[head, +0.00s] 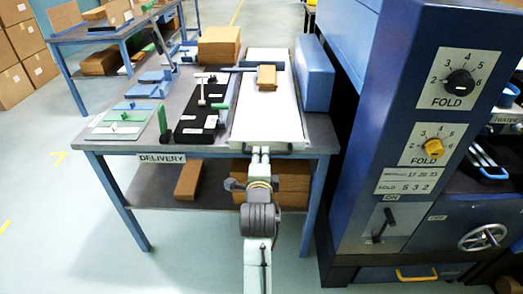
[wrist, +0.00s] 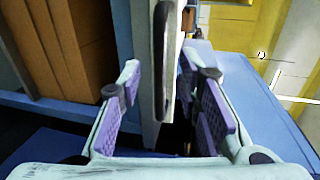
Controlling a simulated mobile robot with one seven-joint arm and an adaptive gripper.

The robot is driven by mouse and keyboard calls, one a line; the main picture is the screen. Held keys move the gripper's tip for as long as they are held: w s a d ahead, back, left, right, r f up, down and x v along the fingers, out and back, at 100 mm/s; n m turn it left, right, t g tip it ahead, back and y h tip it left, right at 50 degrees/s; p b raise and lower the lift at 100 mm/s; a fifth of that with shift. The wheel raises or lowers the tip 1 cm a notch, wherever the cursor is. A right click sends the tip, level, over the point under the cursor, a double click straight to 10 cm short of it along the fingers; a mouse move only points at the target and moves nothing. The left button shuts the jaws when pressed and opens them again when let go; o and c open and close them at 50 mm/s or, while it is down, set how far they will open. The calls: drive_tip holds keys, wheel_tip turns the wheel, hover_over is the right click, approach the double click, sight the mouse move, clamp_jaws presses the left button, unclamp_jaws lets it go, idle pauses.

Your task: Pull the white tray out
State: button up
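The white tray (head: 262,118) lies lengthwise on the grey-topped table marked DELIVERY, its near end at the table's front edge. A dark bar handle (head: 285,152) is on that end. A small brown block (head: 266,84) sits on the tray towards its far end. My gripper (head: 260,153) is at the tray's front end. In the wrist view my gripper (wrist: 161,85) is open, with purple-padded fingers on either side of the dark handle (wrist: 161,60) and the tray's white edge (wrist: 175,75). Gaps show on both sides, so it is not gripping. Part of the handle is hidden in the head view.
A black tray (head: 188,128) with tools lies left of the white tray, and a brown stack (head: 219,45) is behind it. A long blue box (head: 314,75) stands close on the right. The blue machine (head: 395,130) with dials is further right. Floor is clear at the front left.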

sight(261, 154)
drive_tip(key=shift+p+x, duration=0.5)
drive_tip(key=shift+x, duration=1.7)
clamp_jaws()
